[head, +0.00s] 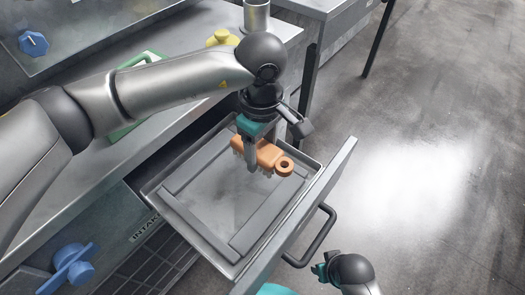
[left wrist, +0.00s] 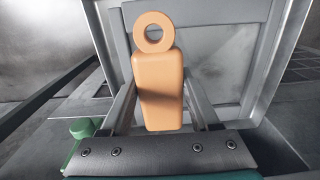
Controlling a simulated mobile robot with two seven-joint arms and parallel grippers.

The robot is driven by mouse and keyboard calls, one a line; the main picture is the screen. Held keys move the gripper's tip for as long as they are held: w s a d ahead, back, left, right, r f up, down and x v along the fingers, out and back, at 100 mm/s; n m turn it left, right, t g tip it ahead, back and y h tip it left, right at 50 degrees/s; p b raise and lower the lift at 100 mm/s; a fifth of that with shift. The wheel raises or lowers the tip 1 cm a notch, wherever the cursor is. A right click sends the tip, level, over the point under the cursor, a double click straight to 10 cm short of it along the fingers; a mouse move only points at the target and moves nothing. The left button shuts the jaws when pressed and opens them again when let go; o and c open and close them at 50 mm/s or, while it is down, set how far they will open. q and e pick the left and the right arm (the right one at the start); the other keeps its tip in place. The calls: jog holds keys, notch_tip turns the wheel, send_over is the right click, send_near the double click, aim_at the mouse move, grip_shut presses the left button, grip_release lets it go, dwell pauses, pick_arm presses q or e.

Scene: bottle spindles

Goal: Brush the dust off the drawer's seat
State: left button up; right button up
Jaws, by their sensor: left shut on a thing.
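An open drawer (head: 183,217) sticks out from the metal bench. It holds a shallow grey tray-like seat (head: 217,187) with raised strips along its sides. I cannot make out dust on it. My left gripper (head: 252,160) is over the far part of the drawer, shut on an orange brush (head: 265,156) with a ring at its end. In the left wrist view the brush (left wrist: 160,95) sits between the two fingers. My right gripper (head: 322,270) is near the drawer's handle, its jaws unclear.
The drawer's front panel (head: 300,212) carries a dark bar handle (head: 318,237). On the bench are a green-edged item (head: 122,130), a yellow knob-like thing (head: 222,38) and a metal cylinder (head: 257,15). A blue valve handle (head: 72,267) juts from the bench front. Floor at right is clear.

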pick_arm(q)
jog(key=shift+r, duration=0.1)
jog(key=shift+r+p, duration=0.75)
jog(key=shift+r, duration=0.7)
jog(key=shift+a, duration=0.1)
